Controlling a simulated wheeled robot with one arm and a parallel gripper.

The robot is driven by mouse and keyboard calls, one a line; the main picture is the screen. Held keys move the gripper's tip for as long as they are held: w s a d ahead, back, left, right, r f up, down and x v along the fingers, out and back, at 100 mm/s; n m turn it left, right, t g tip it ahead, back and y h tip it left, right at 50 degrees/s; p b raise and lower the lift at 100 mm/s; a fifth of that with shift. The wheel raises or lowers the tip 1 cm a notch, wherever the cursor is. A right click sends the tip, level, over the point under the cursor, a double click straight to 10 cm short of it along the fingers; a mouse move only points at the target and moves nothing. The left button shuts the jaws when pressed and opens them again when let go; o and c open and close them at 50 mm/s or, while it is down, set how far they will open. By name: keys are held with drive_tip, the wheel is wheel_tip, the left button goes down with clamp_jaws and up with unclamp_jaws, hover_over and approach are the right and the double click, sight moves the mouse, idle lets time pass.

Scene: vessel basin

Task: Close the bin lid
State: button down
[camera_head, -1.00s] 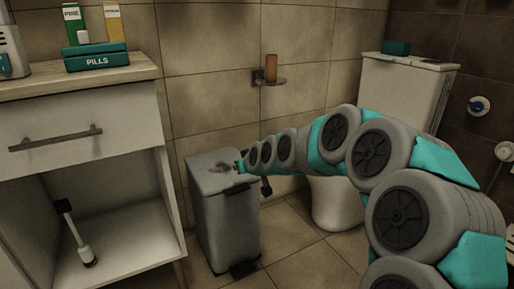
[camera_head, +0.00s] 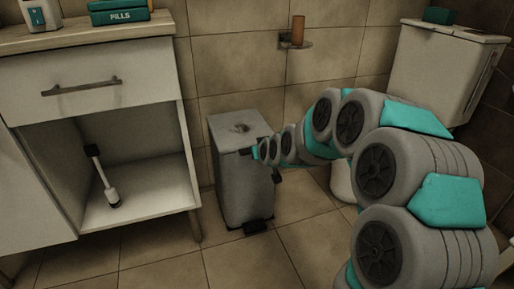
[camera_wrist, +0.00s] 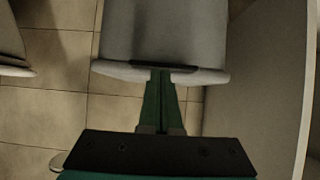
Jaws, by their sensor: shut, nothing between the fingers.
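The bin (camera_head: 242,188) is a grey box standing on the floor between the cabinet and the toilet. Its lid (camera_head: 232,128) lies flat across the top and looks shut in the head view, with a dark mark on it. My gripper (camera_head: 255,152) is at the upper front right of the bin, just below the lid's edge. In the wrist view my gripper (camera_wrist: 161,75) is shut and empty, its green fingers reaching the pale edge of a grey surface, apparently the bin. I cannot tell whether the tips touch it. A dark pedal (camera_head: 257,226) shows at the bin's foot.
An open-fronted cabinet (camera_head: 105,85) with a brush (camera_head: 105,178) inside stands left of the bin. The toilet (camera_head: 440,70) stands behind my arm at right. Tiled floor in front is clear.

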drive_tip(key=shift+g, duration=0.4)
drive_tip(key=f, duration=0.2)
drive_tip(key=s+f, duration=0.1)
drive_tip(key=shift+s+a+f, duration=0.15)
drive_tip(key=shift+s+f, duration=0.05)
drive_tip(key=shift+f, duration=0.2)
drive_tip(key=shift+r, duration=0.1)
wheel_tip(320, 180, up, 6)
drive_tip(key=w+p, duration=0.1)
drive_tip(key=s+d+r+m+g+h+p, duration=0.1)
drive_tip(key=s+d+r+g+p, duration=0.2)
drive_tip(key=s, duration=1.4)
drive_tip(key=s+d+r+m+g+h+p, duration=0.1)
drive_tip(key=s+d+r+g+p, duration=0.3)
drive_tip(key=s, duration=1.3)
drive_tip(key=s+d+r+m+g+h+p, duration=0.1)
drive_tip(key=s+d+r+g+p, duration=0.3)
drive_tip(key=s, duration=1.3)
drive_tip(key=shift+d+m+g+p, duration=0.3)
drive_tip(key=shift+d+g+p, duration=0.25)
drive_tip(key=shift+d, duration=0.65)
drive_tip(key=shift+a, duration=0.1)
